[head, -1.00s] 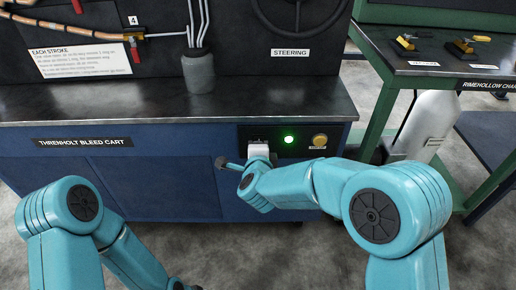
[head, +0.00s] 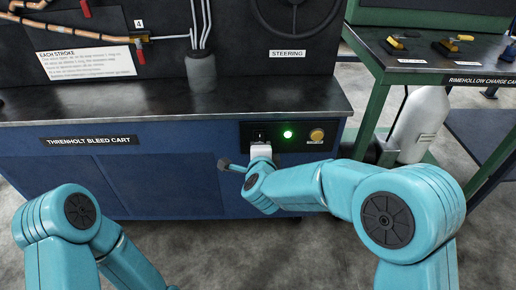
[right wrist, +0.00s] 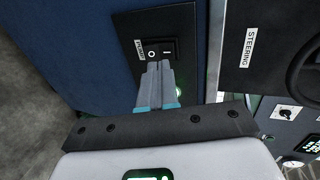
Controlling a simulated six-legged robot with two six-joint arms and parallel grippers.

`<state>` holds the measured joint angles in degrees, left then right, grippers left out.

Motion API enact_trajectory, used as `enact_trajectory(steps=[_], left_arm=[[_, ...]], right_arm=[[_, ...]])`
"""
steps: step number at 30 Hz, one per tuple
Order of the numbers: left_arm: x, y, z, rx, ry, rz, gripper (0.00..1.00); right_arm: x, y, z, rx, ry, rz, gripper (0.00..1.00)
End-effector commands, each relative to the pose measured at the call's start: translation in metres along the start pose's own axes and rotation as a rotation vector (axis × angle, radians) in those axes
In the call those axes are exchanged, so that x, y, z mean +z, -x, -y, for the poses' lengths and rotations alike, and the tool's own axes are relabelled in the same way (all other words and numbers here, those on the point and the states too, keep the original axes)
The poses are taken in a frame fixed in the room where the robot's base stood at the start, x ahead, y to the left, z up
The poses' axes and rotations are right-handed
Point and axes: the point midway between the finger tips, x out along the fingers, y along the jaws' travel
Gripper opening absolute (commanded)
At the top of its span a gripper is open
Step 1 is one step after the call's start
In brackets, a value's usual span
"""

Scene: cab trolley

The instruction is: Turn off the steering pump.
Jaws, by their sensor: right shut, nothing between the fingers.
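The black rocker switch (right wrist: 158,48) is on a dark panel (right wrist: 172,22) on the blue cart's front, with O and I marks and a small label beside it. The switch (head: 259,135) also shows in the head view, left of a lit green lamp (head: 288,134). I cannot tell which side of the rocker is pressed in. My right gripper (right wrist: 158,66) is shut and empty, its fingertips just in front of the switch's lower edge; contact is unclear. It also shows in the head view (head: 260,146). My left gripper is out of view.
A yellow button (head: 317,135) sits right of the lamp. A green-framed cart (head: 375,110) and a pale cylinder (head: 420,125) stand at right.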

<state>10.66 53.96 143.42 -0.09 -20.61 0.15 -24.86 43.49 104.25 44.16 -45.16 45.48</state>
Motion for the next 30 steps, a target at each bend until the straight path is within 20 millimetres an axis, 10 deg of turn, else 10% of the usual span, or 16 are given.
enact_trajectory(steps=[15, 30], left_arm=[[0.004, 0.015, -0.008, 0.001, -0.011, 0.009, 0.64], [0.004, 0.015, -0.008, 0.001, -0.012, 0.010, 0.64]], right_arm=[[0.000, 0.081, 0.007, 0.000, 0.000, 0.002, 0.00], [0.000, 0.091, 0.006, -0.003, -0.008, -0.002, 0.00]])
